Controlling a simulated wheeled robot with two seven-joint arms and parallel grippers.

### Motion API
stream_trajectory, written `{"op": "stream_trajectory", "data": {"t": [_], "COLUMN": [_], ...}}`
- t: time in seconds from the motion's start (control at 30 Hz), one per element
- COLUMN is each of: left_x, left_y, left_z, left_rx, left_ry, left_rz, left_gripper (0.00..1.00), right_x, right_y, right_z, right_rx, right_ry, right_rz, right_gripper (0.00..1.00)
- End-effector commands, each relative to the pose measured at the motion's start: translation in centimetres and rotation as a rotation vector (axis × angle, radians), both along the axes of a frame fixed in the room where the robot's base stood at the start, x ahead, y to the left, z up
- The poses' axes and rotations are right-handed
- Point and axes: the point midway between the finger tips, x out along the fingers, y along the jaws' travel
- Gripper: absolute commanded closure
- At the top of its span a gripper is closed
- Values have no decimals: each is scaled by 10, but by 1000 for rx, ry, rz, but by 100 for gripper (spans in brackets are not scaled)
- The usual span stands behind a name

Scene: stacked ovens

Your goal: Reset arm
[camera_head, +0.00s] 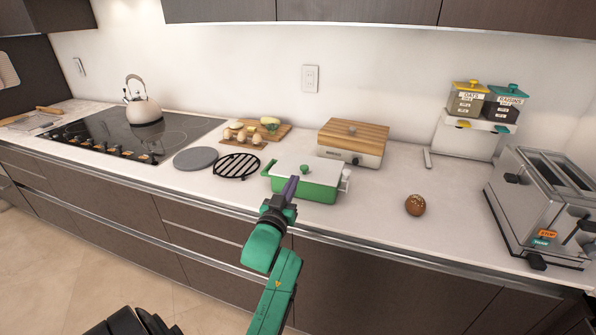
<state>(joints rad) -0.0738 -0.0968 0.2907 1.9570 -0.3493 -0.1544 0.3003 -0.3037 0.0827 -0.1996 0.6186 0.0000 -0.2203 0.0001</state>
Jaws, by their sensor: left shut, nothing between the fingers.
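My left gripper (291,187) is at the end of the green arm that rises from the bottom middle of the head view. Its purple-grey fingers are shut and empty. In the picture the fingertips overlap the front of a green pot with a white lid (305,178), which stands on the counter. I cannot tell whether they touch it. The gripper hides a small part of the pot's front. My right gripper is not in view.
The counter (380,215) holds a round grey plate (196,158), a black trivet (237,166), a wood-topped appliance (352,142), a brown bun (415,205) and a toaster (540,205). A kettle (143,109) stands on the cooktop (110,137). Upper cabinets (350,10) hang above. Counter around the bun is clear.

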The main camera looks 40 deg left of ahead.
Motion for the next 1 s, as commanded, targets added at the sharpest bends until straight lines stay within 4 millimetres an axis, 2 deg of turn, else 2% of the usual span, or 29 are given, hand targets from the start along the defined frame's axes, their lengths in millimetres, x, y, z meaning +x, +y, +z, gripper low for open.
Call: {"op": "stream_trajectory", "data": {"t": [0.03,0.17,0.47,0.57,0.67,0.7,0.8,1.0], "left_x": [-9,-21,-23,-26,-42,-53,-84,-150], "left_y": [-3,-8,-10,-21,-48,-60,-90,-134], "left_z": [-9,-13,-16,-43,-91,-110,-148,-194], "left_rx": [-1,0,-2,-29,-68,-79,-96,-95], "left_ry": [0,-3,21,170,435,545,782,1138], "left_rz": [0,0,-3,-21,-74,-102,-175,-311], "left_gripper": [100,100,100,100,100,100,100,100], "right_x": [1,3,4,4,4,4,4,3], "right_y": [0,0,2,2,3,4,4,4], "right_z": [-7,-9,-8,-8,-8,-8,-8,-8], "right_rx": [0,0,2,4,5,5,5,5], "right_ry": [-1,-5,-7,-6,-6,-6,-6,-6], "right_rz": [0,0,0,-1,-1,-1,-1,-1], "right_gripper": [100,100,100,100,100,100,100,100]}}
